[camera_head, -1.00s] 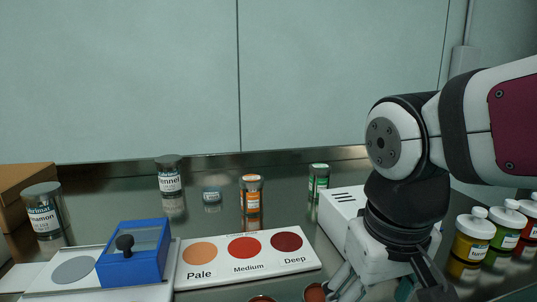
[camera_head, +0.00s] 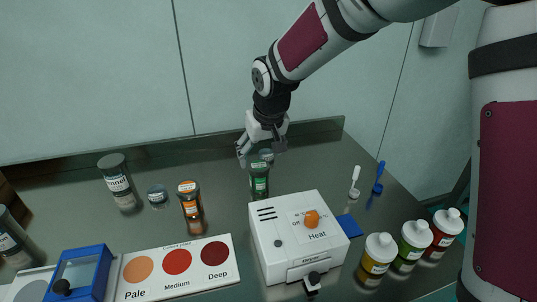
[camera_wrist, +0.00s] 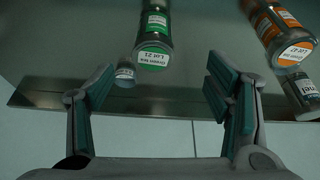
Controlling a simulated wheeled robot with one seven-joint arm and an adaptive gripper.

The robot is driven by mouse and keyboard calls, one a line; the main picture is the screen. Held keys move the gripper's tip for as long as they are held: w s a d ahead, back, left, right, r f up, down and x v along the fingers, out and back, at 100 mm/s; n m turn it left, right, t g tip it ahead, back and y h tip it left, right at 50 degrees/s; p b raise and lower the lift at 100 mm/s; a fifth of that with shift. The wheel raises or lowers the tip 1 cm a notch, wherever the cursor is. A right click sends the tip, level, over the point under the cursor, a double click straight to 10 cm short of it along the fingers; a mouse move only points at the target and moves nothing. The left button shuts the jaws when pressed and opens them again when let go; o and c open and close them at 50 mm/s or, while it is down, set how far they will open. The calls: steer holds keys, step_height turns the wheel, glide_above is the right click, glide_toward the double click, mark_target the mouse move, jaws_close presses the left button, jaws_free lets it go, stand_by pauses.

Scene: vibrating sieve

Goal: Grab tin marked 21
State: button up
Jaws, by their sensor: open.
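A green-labelled jar (camera_head: 259,180) stands on the steel table behind the white heater. In the wrist view its lid label (camera_wrist: 153,57) appears to read "Lot 21". A small low tin (camera_head: 266,155) sits just behind it; in the wrist view this tin (camera_wrist: 125,75) is beside the jar, near the left finger, and its label is too small to read. My gripper (camera_head: 261,151) is at the back of the table above and around the small tin's area. In the wrist view my gripper (camera_wrist: 160,95) is open and empty, with the jar ahead of the fingertips.
An orange jar (camera_head: 190,203), another small tin (camera_head: 157,196) and a fennel jar (camera_head: 117,180) stand left of the green jar. The white heater (camera_head: 300,240) is in front. A colour plate (camera_head: 190,285) and several bottles (camera_head: 378,255) are nearer. The back wall is close.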

mark_target(258, 167)
steer(key=x, duration=0.6)
steer(key=w+x, duration=0.1)
steer(key=x, duration=0.2)
steer(key=shift+r, duration=0.2)
steer(key=shift+d+x, duration=0.15)
steer(key=shift+x, duration=1.15)
steer(key=shift+d+x, duration=0.1)
steer(key=shift+x, duration=1.2)
steer(key=shift+d, duration=0.1)
steer(key=shift+c, duration=0.4)
steer(key=c, duration=1.3)
